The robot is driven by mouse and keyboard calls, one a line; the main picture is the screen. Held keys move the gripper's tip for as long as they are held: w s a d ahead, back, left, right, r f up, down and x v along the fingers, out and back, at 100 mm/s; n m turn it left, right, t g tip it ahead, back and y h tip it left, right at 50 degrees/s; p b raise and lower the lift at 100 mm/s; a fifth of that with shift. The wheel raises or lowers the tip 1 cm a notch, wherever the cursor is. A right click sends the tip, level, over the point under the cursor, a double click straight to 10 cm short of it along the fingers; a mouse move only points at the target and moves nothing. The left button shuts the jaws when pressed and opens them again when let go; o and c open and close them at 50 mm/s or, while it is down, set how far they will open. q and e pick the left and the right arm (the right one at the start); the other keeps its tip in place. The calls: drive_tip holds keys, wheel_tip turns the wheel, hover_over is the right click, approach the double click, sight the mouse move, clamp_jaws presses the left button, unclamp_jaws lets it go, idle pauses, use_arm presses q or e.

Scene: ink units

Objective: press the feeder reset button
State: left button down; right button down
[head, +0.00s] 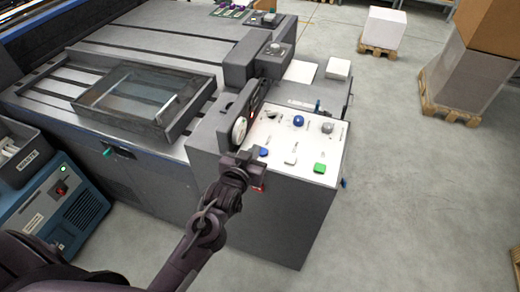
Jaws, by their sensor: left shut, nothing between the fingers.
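A white control panel (310,148) tops a grey cabinet at the machine's corner. It carries a blue round knob (298,120), a grey knob (327,128), a blue button (263,152), a green square button (319,168) and a white button (290,159). No label is legible, so I cannot tell which one is the feeder reset button. My left gripper (254,161) is shut and empty at the panel's near left edge, close to the blue button. I cannot tell whether it touches anything. A small red light (258,188) shows beside it on the cabinet front. My right gripper is not in view.
A raised housing with a dial (240,130) borders the panel on the left. A shallow grey tray (150,98) lies on the machine bed. A blue-grey unit (65,208) stands at the lower left. The floor on the right is open, with loaded pallets (380,50) farther back.

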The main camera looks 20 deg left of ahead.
use_arm(q)
drive_tip(key=p, duration=0.1)
hover_over(260, 159)
drive_tip(key=shift+w+f, duration=0.2)
drive_tip(key=shift+f, duration=0.35)
wheel_tip(260, 159, down, 3)
drive_tip(key=shift+s+r+p, duration=0.1)
drive_tip(key=shift+s+p, duration=0.05)
drive_tip(key=shift+p, duration=0.2)
drive_tip(key=shift+s+f, duration=0.1)
drive_tip(key=shift+f, duration=0.6)
